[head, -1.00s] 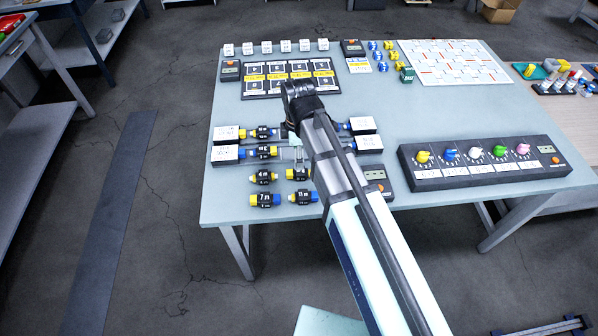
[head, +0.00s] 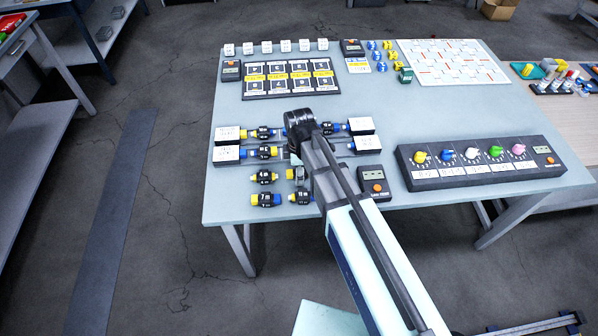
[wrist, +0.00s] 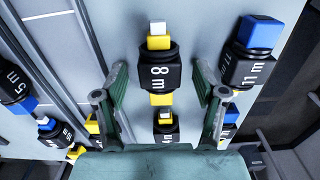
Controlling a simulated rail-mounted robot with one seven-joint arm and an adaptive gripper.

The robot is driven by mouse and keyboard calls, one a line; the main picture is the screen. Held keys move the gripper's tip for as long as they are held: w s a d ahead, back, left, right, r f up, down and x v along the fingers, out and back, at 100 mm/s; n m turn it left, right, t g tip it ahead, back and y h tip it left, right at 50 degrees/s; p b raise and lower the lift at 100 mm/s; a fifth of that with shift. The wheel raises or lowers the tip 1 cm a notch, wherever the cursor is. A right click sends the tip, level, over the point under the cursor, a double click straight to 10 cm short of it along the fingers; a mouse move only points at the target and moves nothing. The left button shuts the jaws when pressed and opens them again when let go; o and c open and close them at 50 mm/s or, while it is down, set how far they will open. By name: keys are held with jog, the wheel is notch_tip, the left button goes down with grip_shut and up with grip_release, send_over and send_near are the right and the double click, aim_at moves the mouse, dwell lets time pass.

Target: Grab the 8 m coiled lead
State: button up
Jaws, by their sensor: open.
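The 8 m lead (wrist: 157,72) is a black body marked "8 m" with yellow ends and pale tips. In the wrist view it lies between the two green fingers of my gripper (wrist: 158,82), with a visible gap on both sides. My gripper is open and holds nothing. In the head view my gripper (head: 297,172) is low over the front leads, and the arm and gripper largely hide the 8 m lead.
The 11 m lead (wrist: 245,68) lies close right of my right finger. The 7 m lead (head: 266,199) and a yellow-ended lead (head: 264,177) lie to the left. White-topped boxes (head: 228,133) with plugged leads stand behind. A dial panel (head: 480,163) is at right.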

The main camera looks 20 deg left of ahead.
jog(key=shift+f, duration=0.1)
jog(key=c, duration=1.3)
